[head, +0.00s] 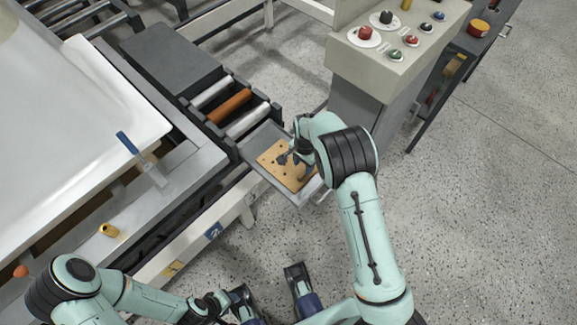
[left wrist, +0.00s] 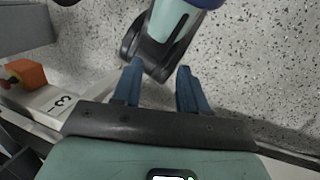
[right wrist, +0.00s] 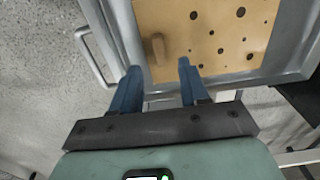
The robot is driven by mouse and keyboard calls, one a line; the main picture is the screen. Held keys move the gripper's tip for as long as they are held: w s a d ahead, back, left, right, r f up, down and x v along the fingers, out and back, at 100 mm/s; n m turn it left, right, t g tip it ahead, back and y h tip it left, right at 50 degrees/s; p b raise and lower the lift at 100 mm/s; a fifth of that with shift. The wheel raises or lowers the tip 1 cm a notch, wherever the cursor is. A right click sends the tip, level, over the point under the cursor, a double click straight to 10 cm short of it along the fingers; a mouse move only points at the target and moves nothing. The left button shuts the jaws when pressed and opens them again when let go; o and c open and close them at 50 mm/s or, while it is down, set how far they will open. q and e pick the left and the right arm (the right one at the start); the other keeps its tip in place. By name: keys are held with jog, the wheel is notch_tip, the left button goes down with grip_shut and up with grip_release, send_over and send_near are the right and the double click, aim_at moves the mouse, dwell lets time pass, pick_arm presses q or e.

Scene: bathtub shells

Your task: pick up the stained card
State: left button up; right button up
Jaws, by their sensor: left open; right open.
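A tan card (head: 284,166) with several dark brown spots lies in a shallow grey metal tray (head: 262,139). In the right wrist view the card (right wrist: 220,38) fills the upper middle, with a small tan peg-like piece (right wrist: 158,48) standing on or near its left part. My right gripper (head: 291,157) is over the card and hides part of it in the head view. In the right wrist view its two blue fingers (right wrist: 160,71) are apart and empty, at the card's near edge. My left gripper (head: 218,301) is low at the bottom, far from the card; its fingers (left wrist: 160,68) are apart and empty.
The tray sits at the end of a roller section (head: 231,105) beside a large machine bed. A control box (head: 398,45) with coloured buttons stands behind it. Speckled floor is clear to the right.

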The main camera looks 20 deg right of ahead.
aim_at(303, 173)
jog(key=shift+f+b, duration=0.75)
jog(key=shift+f, duration=2.35)
pick_arm(q)
jog(key=shift+w+a+f+t, duration=0.2)
jog(key=shift+w+a+f, duration=0.1)
jog(key=shift+w+f, duration=0.25)
jog(key=shift+w+a+f+t, duration=0.25)
jog(key=shift+w+f, duration=0.15)
jog(key=shift+w, duration=0.25)
pick_arm(e)
grip_shut()
